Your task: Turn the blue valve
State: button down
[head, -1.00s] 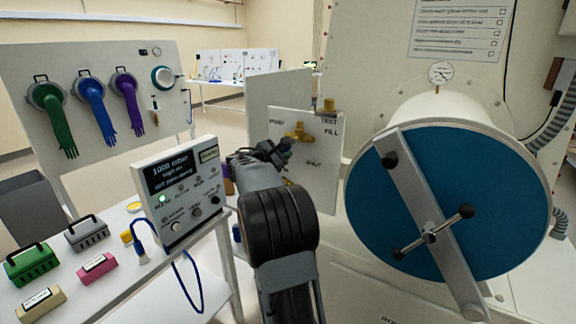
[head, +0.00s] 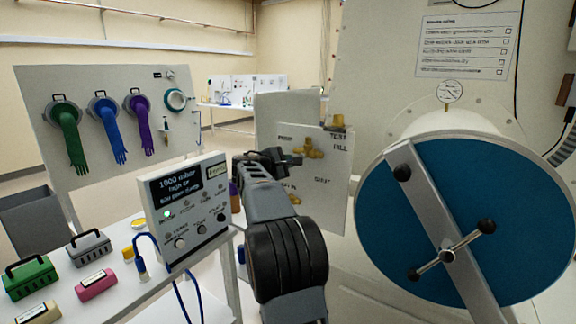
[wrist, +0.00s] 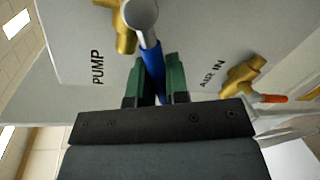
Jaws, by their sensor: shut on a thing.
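The blue valve shows in the wrist view as a brass body with a rounded grey hub and a blue handle (wrist: 152,60), beside the word PUMP on the white panel (wrist: 75,25). My gripper (wrist: 157,82) has its two green fingers closed on either side of the blue handle. In the head view my gripper (head: 285,160) reaches the valve panel (head: 335,205), next to the upper brass fitting (head: 310,148). The blue handle is hidden there behind my gripper.
Another brass valve (wrist: 243,75) with an orange-red tip sits by the words AIR IN. A control box (head: 187,205) stands left of my arm. The large round blue door (head: 385,240) with its crossbar is on the right. Gloves hang on a board at the back left.

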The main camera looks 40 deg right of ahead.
jog(key=c, duration=1.1)
grip_release()
